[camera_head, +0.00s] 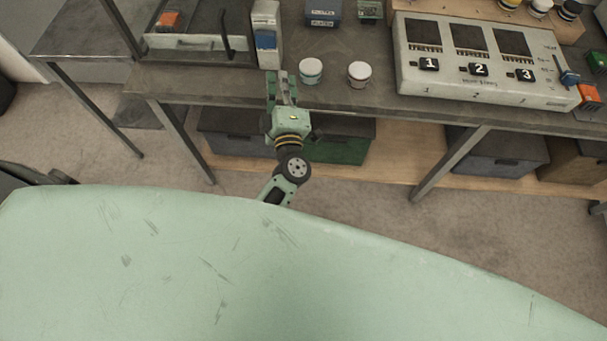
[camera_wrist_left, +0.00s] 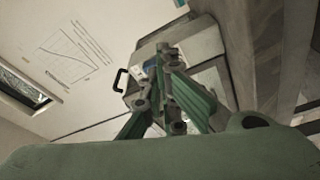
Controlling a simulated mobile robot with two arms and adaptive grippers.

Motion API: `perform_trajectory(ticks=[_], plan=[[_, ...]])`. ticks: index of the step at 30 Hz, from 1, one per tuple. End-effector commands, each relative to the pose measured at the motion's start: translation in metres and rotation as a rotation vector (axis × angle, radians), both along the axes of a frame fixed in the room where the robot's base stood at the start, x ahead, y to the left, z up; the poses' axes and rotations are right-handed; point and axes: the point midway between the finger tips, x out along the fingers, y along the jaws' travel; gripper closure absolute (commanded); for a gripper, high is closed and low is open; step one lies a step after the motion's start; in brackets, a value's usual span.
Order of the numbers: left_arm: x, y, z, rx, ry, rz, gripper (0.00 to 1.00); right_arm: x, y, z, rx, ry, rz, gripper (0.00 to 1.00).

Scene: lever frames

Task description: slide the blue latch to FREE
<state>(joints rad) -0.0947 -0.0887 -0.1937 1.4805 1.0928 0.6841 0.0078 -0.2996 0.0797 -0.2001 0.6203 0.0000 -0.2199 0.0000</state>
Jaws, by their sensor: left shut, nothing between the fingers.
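A blue latch piece (camera_head: 266,40) sits on the front of a narrow pale upright box (camera_head: 265,14) at the back of the bench. Any marking near it is too small to read. My left gripper (camera_head: 280,75) is shut and empty, at the bench's front edge just below the pale box and the blue piece. It appears apart from the blue piece. In the left wrist view the closed fingers (camera_wrist_left: 168,52) point at the pale box (camera_wrist_left: 197,38), and they hide most of the blue piece (camera_wrist_left: 151,69). My right gripper is not in view.
Two white-lidded jars (camera_head: 311,70) (camera_head: 359,73) stand right of my left gripper. A sliding panel with a handle (camera_head: 196,43) is to the left. Dark bench top (camera_head: 215,80) is bare left of the gripper.

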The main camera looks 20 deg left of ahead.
Motion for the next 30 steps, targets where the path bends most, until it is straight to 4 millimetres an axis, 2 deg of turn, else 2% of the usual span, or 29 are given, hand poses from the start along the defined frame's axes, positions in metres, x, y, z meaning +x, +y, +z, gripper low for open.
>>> perform_trajectory(ticks=[14,30], plan=[[-0.014,-0.050,-0.079,0.240,0.230,-0.273,1.00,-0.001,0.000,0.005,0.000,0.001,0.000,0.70],[-0.058,-0.083,-0.173,0.436,0.486,-0.521,1.00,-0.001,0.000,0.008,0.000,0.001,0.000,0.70]])
